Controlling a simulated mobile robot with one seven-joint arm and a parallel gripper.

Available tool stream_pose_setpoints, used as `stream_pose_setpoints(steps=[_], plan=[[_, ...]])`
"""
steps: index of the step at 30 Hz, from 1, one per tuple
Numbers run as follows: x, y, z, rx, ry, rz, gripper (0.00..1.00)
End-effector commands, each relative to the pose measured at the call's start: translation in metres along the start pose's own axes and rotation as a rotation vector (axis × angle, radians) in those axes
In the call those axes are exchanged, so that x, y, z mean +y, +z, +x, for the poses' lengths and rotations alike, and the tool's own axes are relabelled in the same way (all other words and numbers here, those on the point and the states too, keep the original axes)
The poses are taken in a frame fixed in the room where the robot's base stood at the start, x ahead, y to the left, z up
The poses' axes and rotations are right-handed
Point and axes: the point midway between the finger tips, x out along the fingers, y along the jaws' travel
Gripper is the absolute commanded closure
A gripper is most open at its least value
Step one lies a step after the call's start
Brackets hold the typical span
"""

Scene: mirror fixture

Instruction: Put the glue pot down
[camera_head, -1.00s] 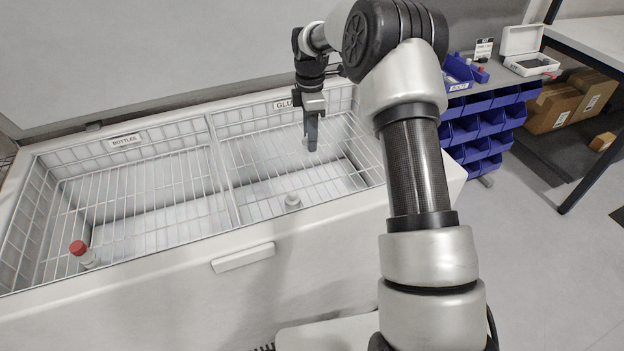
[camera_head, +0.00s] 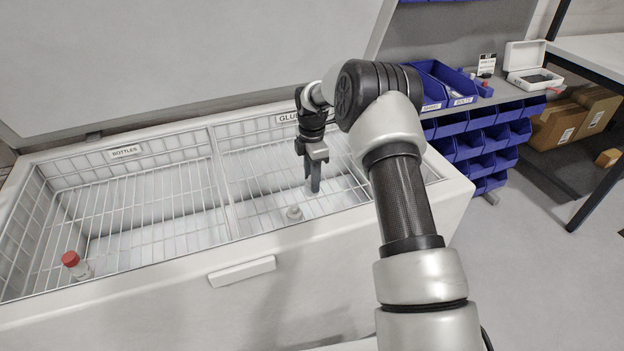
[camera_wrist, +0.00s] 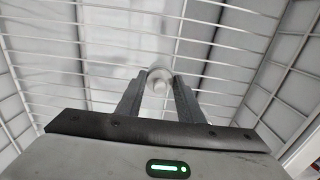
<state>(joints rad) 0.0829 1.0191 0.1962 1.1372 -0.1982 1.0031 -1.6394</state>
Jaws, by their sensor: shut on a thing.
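A small white glue pot (camera_wrist: 158,79) is between the two fingers of my gripper (camera_wrist: 158,98) in the wrist view, and the fingers are shut on it. In the head view my gripper (camera_head: 313,187) points down inside the right wire basket (camera_head: 262,172), whose label starts "GLU". The fingers mostly hide the held pot there. I cannot tell whether its base touches the wire floor. A second white pot (camera_head: 294,212) stands in the same basket, near the front wall, to the left of and nearer than my gripper.
The left basket (camera_head: 150,205), labelled "BOTTLES", holds a red-capped bottle (camera_head: 74,264) at its front left. A wire divider separates the baskets. The chest's raised lid (camera_head: 180,50) stands behind. Blue bins (camera_head: 470,140) are to the right. The right basket has free floor around my gripper.

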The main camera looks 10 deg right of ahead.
Motion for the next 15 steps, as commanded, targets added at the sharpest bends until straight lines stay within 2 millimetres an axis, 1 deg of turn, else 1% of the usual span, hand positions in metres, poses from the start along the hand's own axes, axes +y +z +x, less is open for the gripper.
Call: stream_pose_setpoints(steps=[4,8,9,11,12,15], plan=[[0.0008,0.0001,-0.0023,0.0,0.002,0.0,0.99],[0.0006,0.0001,0.0013,0.0,0.002,0.001,0.99],[0.0002,0.0001,0.0024,0.0,0.001,0.001,0.65],[0.0001,0.0001,0.0017,0.0,0.0,0.001,0.54],[0.0001,0.0001,0.0017,0.0,0.0,0.001,0.48],[0.0,0.0001,0.0017,0.0,0.0,0.001,0.48]])
